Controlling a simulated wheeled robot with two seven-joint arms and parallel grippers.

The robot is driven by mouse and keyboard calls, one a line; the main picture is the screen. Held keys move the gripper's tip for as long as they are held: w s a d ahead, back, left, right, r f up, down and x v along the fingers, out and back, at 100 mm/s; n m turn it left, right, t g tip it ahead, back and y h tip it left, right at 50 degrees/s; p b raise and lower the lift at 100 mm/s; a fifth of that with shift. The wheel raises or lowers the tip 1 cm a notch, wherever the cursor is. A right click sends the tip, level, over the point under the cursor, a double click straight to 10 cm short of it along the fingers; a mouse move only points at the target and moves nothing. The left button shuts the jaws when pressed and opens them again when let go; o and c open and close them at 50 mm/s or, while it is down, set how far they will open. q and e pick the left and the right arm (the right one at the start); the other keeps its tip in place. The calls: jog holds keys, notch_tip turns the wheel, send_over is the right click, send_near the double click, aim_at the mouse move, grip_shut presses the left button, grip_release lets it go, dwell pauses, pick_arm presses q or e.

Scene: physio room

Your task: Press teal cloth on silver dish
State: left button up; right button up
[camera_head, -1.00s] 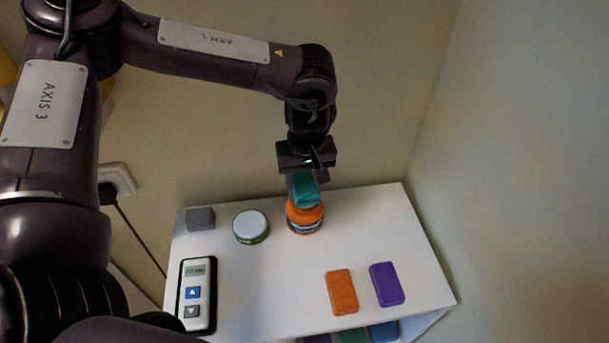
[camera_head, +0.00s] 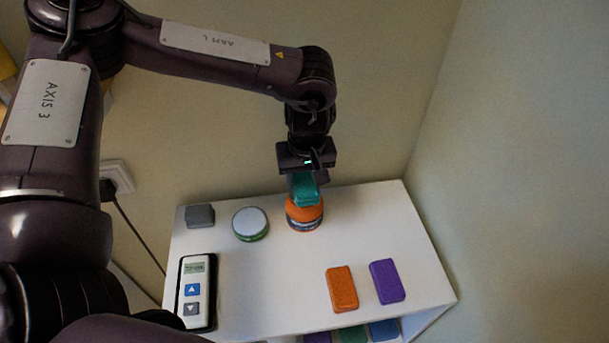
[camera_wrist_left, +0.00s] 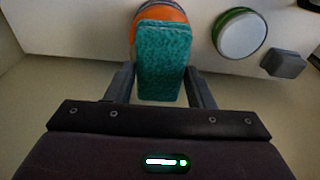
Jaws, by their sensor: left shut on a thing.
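The teal cloth (camera_head: 305,190) looks like a small folded, textured block. My left gripper (camera_head: 304,178) is shut on it and points down near the shelf's back edge. The cloth also shows between the fingers in the left wrist view (camera_wrist_left: 163,60). It is over an orange-topped jar (camera_head: 304,217) and hides part of its top; I cannot tell whether they touch. I see nothing that is clearly a silver dish. A round tin with a pale grey-white top and green side (camera_head: 250,224) stands left of the jar. My right gripper is not in view.
The white shelf top (camera_head: 275,280) also holds a grey block (camera_head: 200,216), a handheld device with buttons (camera_head: 197,292), an orange block (camera_head: 342,289) and a purple block (camera_head: 387,281). Walls stand behind and to the right. The shelf's middle is clear.

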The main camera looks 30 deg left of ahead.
aim_at(305, 182)
pick_arm(q)
jog(key=shift+f, duration=0.35)
jog(key=shift+s+f, duration=0.1)
dwell(1.6)
notch_tip(305, 182, up, 7)
jog(key=p, duration=0.7)
jog(key=shift+d, duration=0.1)
dwell(0.7)
